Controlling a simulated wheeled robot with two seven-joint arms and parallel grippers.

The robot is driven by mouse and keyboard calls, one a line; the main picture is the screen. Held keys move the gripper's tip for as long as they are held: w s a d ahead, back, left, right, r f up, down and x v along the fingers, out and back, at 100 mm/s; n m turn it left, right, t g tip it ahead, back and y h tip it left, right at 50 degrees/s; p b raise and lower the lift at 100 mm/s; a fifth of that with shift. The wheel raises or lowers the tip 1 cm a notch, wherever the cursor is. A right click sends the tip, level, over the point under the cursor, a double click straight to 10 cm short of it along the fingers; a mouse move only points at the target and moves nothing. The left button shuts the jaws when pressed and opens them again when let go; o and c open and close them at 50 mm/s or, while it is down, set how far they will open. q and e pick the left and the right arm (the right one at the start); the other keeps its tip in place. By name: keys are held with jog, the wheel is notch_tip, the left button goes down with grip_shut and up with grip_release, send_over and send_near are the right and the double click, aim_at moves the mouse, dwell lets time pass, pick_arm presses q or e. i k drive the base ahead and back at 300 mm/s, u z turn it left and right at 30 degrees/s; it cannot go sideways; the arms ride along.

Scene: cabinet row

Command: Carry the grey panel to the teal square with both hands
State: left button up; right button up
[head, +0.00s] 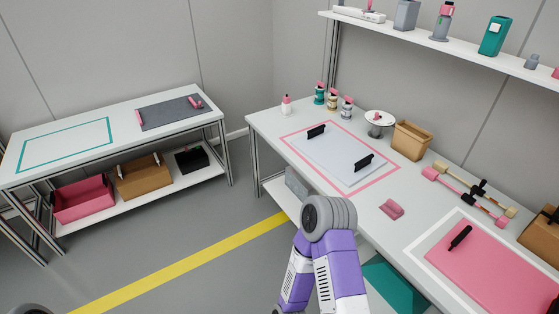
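The grey panel (338,155) is a light grey sheet with two black upright handles (316,131) and (364,162). It lies flat inside a pink square outline (285,138) on the right-hand white table. The teal square (20,156) is an empty outline on the white table at the left. Neither of my grippers shows in the head view. A purple arm link of mine with a grey joint rises at the bottom middle, in front of the right table's edge.
A dark grey mat (165,115) with pink items lies right of the teal square. Open grey floor with a yellow stripe (190,262) separates the tables.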

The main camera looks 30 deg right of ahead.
aim_at(72, 142)
jog(key=u, duration=0.3)
jog(key=i, duration=0.65)
jog(key=z, duration=0.55)
jog(key=i, duration=1.75)
jog(key=z, duration=1.05)
